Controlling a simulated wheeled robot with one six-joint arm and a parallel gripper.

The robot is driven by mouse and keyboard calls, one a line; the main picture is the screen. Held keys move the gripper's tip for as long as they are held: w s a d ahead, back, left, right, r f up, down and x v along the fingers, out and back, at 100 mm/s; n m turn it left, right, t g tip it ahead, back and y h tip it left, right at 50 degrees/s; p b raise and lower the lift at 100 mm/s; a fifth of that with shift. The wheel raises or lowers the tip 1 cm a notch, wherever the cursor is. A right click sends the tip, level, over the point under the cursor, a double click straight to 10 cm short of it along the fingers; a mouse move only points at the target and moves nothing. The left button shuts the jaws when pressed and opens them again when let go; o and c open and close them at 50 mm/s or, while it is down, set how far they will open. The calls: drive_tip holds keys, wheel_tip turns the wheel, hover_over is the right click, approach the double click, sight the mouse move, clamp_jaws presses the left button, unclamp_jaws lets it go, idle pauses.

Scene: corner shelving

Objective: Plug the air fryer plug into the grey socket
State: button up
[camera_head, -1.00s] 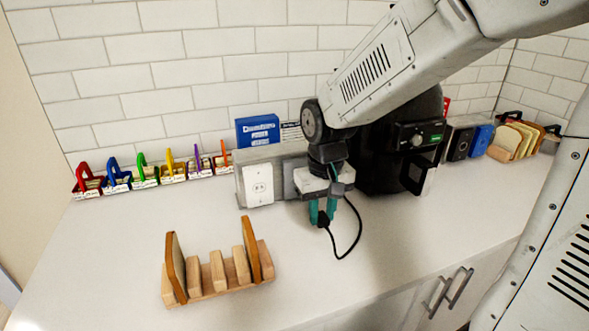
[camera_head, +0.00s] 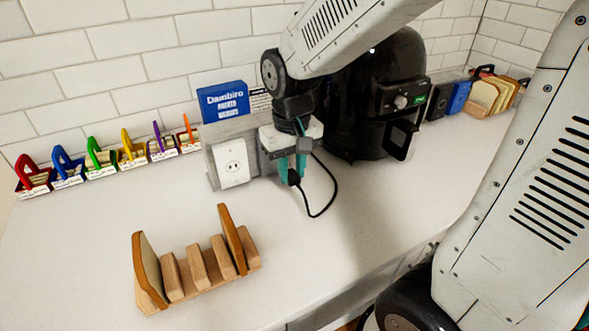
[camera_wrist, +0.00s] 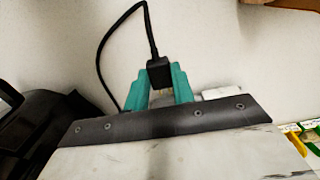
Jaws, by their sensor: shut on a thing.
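The air fryer (camera_head: 375,100) is a large black appliance against the back wall. Its black cable loops over the counter to the black plug (camera_head: 294,178). My gripper (camera_head: 293,168) has teal fingers and is shut on the plug, just above the counter and in front of the socket box. In the wrist view the plug (camera_wrist: 159,73) sits between the teal fingertips (camera_wrist: 160,80), with its cable running up and away. A white socket (camera_head: 234,165) faces the room left of my gripper. The grey socket (camera_head: 265,163) beside it is mostly hidden behind my gripper.
A wooden rack (camera_head: 200,270) with slices stands at the front left. Several coloured holders (camera_head: 100,160) line the wall at left. A blue box (camera_head: 223,102) stands behind the sockets.

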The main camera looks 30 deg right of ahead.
drive_tip(key=shift+w, duration=2.4)
drive_tip(key=shift+w, duration=1.25)
drive_tip(key=o, duration=1.1)
drive_tip(key=shift+c, duration=0.2)
wheel_tip(320, 180, up, 8)
drive_tip(key=shift+f, duration=0.1)
